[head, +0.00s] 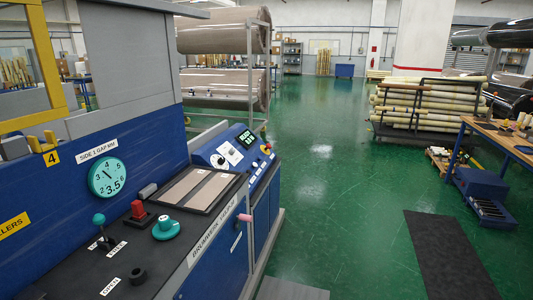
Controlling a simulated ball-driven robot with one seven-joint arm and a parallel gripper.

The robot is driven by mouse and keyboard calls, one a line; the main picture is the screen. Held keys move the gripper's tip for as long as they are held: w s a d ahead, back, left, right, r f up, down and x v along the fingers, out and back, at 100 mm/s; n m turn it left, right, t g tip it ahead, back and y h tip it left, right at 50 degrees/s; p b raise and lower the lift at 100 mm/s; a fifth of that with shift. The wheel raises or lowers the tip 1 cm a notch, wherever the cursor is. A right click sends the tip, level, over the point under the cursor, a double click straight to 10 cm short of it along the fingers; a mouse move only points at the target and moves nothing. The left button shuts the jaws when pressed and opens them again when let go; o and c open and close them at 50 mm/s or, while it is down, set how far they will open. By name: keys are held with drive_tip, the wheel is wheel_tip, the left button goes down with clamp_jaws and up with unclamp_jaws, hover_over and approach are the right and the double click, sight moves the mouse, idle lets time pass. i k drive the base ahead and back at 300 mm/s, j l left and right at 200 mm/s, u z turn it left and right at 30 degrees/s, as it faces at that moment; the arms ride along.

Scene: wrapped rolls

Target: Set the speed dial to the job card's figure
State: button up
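A blue control console (265,182) stands at centre left in the head view. Its sloped panel has a small dark display with green characters (246,137), a pale square marking (226,144), a round pale knob or dial (234,157) and several small buttons. These are too small to read, so I cannot tell which is the speed dial or how it is set. No job card can be made out for certain. My gripper is not in view.
A teal gauge (108,178) reads near 3.5 under the label "SIDE 1 GAP MM". Green floor right of the console is clear, with a dark mat (450,255).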

sight(221, 161)
drive_tip(key=i, duration=1.95)
drive_tip(key=i+u, duration=0.1)
drive_tip(key=i, duration=0.55)
drive_tip(key=i+l+u, duration=0.1)
drive_tip(key=i, duration=0.6)
drive_tip(key=i+l, duration=0.2)
drive_tip(key=i, duration=0.45)
drive_tip(key=j+u, duration=0.05)
